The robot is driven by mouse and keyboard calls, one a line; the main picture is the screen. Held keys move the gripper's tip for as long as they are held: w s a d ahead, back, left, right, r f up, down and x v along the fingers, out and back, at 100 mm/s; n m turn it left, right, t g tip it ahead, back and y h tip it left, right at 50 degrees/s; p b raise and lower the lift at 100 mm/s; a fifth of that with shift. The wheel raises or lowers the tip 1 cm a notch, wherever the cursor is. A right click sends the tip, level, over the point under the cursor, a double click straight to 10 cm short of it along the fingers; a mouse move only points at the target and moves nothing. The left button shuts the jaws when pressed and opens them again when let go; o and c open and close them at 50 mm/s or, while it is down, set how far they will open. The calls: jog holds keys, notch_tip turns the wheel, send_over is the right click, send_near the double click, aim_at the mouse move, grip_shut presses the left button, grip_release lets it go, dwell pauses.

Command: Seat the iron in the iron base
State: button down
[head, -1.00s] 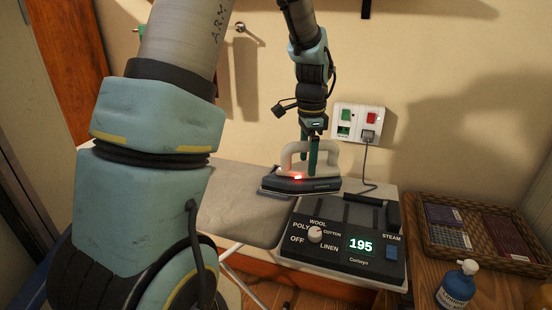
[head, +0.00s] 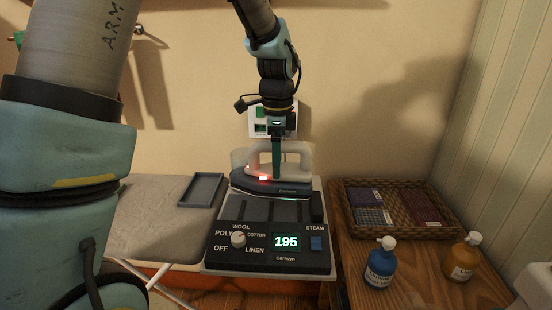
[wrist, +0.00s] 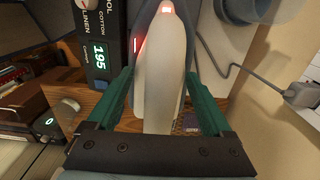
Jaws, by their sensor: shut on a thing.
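The iron (head: 272,187) has a dark body, a pale handle and a lit red light. It is level over the back part of the iron base (head: 262,262), a dark unit with a dial and a display reading 195. I cannot tell whether the iron touches the base. My gripper (head: 277,172) comes down from above and is shut on the iron's handle. In the wrist view the green fingers (wrist: 163,85) stand on both sides of the pale handle (wrist: 158,95). The base's display side shows at the upper left there; its back is hidden by the iron.
The ironing board (head: 150,220) with a grey tray (head: 201,190) lies to the left. A wall socket (head: 260,122) is behind the iron, with a cord in the wrist view (wrist: 245,72). A wicker basket (head: 440,232), blue bottle (head: 380,266) and amber bottle (head: 462,260) stand right.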

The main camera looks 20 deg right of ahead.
jog(key=shift+f+b, duration=2.3)
jog(key=shift+f, duration=1.3)
jog(key=shift+f, duration=0.1)
grip_release()
jog(key=shift+a+f, duration=0.1)
notch_tip(320, 180, up, 11)
jog(key=shift+b, duration=0.95)
